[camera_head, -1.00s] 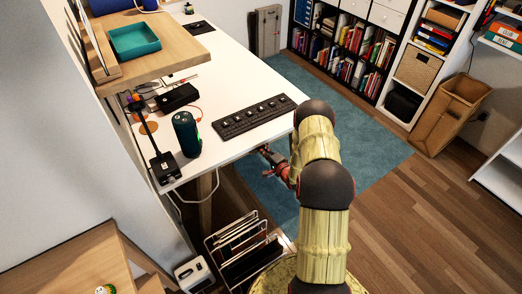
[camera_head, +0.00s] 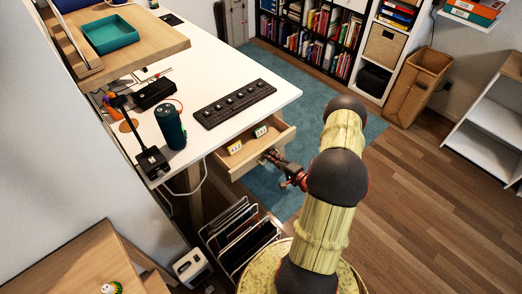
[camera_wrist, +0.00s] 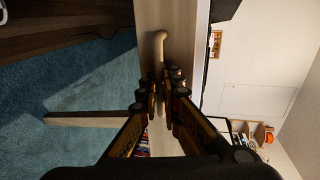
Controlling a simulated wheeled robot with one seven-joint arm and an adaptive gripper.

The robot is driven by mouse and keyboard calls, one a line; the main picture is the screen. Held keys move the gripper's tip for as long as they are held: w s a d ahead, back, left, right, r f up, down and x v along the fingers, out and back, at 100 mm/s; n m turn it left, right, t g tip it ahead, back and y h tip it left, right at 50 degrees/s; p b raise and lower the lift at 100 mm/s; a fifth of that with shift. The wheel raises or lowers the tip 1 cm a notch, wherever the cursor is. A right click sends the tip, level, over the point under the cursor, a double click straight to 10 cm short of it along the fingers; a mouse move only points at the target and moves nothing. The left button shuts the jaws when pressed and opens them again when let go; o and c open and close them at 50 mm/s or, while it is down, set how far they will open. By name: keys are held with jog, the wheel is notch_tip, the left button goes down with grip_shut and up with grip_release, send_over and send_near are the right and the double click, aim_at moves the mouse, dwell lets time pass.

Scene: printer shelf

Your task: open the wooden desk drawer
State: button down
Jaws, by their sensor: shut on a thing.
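The wooden desk drawer (camera_head: 233,163) stands pulled out from under the white desk top (camera_head: 215,85) in the head view. Small yellow-and-white items (camera_head: 247,139) lie inside it. My gripper (camera_head: 270,156) is at the drawer's front face. In the wrist view, my gripper (camera_wrist: 163,88) is shut on the pale drawer handle (camera_wrist: 160,42), whose upper end shows above the fingers. The drawer front (camera_wrist: 180,20) fills the strip behind the handle. The part of the handle between the fingers is hidden.
A black keyboard (camera_head: 235,103), a dark green speaker (camera_head: 171,128) and a black lamp (camera_head: 152,162) stand on the desk. A wire file rack (camera_head: 236,232) stands on the floor below left of the drawer. The wooden floor (camera_head: 430,190) at right is clear.

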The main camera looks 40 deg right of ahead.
jog(key=shift+f+v, duration=0.25)
jog(key=shift+v, duration=0.95)
jog(key=shift+f+v, duration=0.25)
jog(key=shift+v, duration=0.95)
jog(key=shift+s, duration=0.1)
jog(key=c, duration=2.3)
grip_release()
jog(key=v, duration=1.2)
jog(key=shift+a, duration=0.1)
